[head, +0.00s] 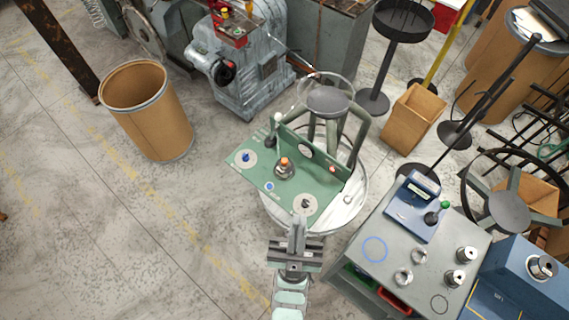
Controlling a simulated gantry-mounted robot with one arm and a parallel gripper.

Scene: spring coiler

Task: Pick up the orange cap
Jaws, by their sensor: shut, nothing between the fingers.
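A small orange cap (284,161) sits on top of a dark fitting (284,170) near the middle of a green panel (262,178). My gripper (297,219) comes in from the bottom of the picture and is shut and empty. Its fingertips are at the panel's lower edge in the picture, below and slightly right of the orange cap and apart from it. The fingertips hide a little of the panel's edge.
A grey bench (345,258) stands right of my gripper. A brown drum (150,115) stands left; floor between is clear.

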